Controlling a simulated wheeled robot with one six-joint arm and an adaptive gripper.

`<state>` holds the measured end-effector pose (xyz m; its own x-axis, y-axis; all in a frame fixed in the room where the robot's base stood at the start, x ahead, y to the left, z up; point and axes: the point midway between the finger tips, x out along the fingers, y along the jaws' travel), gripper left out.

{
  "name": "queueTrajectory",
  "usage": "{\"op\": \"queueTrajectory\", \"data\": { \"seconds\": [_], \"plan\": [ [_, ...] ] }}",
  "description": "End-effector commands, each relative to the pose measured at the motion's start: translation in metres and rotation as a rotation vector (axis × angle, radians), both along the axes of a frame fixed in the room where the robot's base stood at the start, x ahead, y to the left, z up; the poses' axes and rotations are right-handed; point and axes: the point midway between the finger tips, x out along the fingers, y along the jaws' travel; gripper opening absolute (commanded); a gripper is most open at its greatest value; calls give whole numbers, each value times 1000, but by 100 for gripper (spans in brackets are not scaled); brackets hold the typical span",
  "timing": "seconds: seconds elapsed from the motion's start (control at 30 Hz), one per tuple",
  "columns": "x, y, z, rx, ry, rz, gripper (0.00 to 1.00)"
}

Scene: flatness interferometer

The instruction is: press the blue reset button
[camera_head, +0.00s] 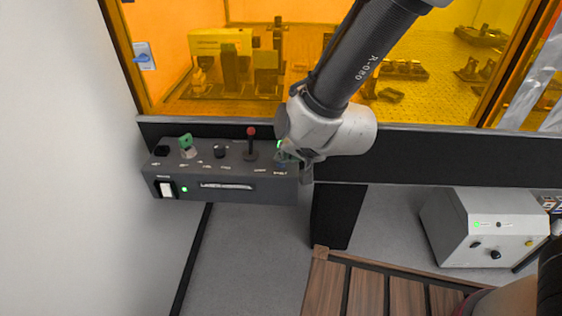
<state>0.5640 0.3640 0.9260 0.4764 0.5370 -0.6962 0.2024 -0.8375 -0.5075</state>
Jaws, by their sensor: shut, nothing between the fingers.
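The dark control box (225,190) sits below the amber window, with a row of controls on its sloped top. A small bluish-green patch (284,157) shows at the right end of the top, partly covered by my wrist. My gripper (306,172) points down at the box's right end and is shut and empty. My wrist hides much of it, and I cannot tell whether it touches the box.
The box also carries a green knob (186,141), a black knob (220,151), a red-topped lever (251,142) and a white rocker switch (166,189). A white unit (483,226) stands at right, and wooden slats (365,288) lie below.

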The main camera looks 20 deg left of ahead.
Motion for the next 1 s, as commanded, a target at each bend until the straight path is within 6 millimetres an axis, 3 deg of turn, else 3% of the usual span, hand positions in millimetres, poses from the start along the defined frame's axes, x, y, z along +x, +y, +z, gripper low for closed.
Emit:
{"op": "queueTrajectory", "data": {
  "seconds": [1.0],
  "plan": [
    [0, 0, 17, -1, 1, 0, 0]
  ]
}}
